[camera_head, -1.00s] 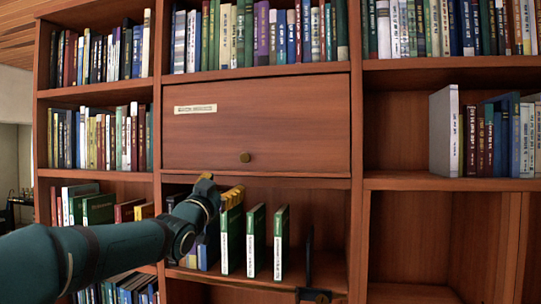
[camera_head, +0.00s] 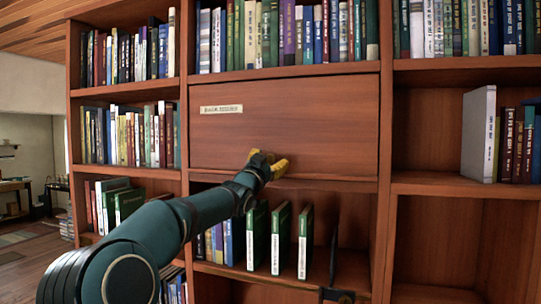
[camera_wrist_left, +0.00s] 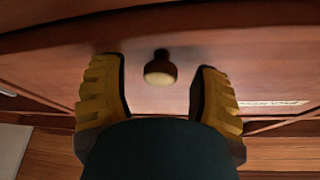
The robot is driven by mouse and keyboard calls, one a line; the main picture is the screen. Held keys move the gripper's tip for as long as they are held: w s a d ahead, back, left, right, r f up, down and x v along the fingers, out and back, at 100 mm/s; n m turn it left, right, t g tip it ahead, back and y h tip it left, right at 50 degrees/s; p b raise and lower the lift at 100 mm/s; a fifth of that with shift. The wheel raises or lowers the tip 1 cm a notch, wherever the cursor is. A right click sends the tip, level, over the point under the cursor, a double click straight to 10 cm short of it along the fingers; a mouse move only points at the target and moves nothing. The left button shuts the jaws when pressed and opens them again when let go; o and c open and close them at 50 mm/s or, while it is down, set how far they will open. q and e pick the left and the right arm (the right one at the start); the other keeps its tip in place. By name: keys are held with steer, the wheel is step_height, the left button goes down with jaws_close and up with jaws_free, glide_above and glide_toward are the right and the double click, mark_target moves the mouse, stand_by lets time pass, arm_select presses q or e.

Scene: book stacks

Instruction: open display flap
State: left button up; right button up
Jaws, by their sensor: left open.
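The display flap (camera_head: 320,125) is a closed reddish-brown wooden panel with a white label (camera_head: 221,109) at its upper left, in the middle of the bookcase. Its round knob (camera_wrist_left: 160,70) shows in the left wrist view between the two yellow fingers, apart from both. In the head view the knob is hidden behind my gripper. My left gripper (camera_head: 268,165) is open at the lower edge of the flap. The left wrist view also shows the open fingers of this gripper (camera_wrist_left: 160,98). My right gripper is not in view.
Several green books (camera_head: 280,240) and a dark bookend (camera_head: 334,262) stand on the shelf below the flap. Rows of books (camera_head: 290,35) fill the shelf above. The compartment to the lower right (camera_head: 440,240) is empty.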

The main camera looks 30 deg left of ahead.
arm_select(q)
steer(key=shift+w+r, duration=0.15)
steer(key=shift+w, duration=0.2)
jaws_close()
steer(key=shift+s, duration=0.1)
steer(key=shift+d, duration=0.1)
